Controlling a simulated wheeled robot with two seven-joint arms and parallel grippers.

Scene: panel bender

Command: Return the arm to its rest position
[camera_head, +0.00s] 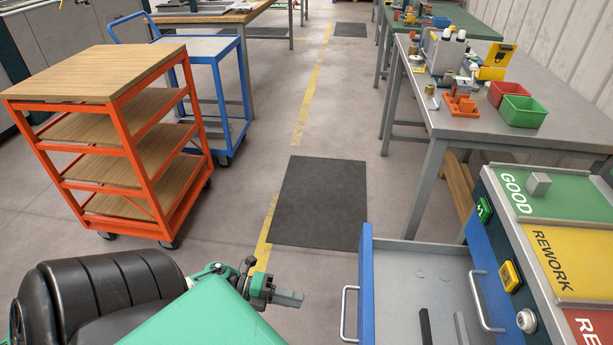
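My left arm comes in at the bottom left, with black and green links. Its gripper (288,298) is at the bottom centre, above the floor and left of the open drawer (366,285). The grey fingers point right and are seen from the side, so I cannot tell whether they are apart. I see nothing held in them. My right gripper is not in view.
The blue-fronted drawer holds a dark bar (426,326) and a lighter bar. Its cabinet has GOOD (560,196) and REWORK panels. An orange shelf cart (128,140), blue trolley (215,60) and grey workbench (560,110) stand around. Floor around the black mat (320,200) is clear.

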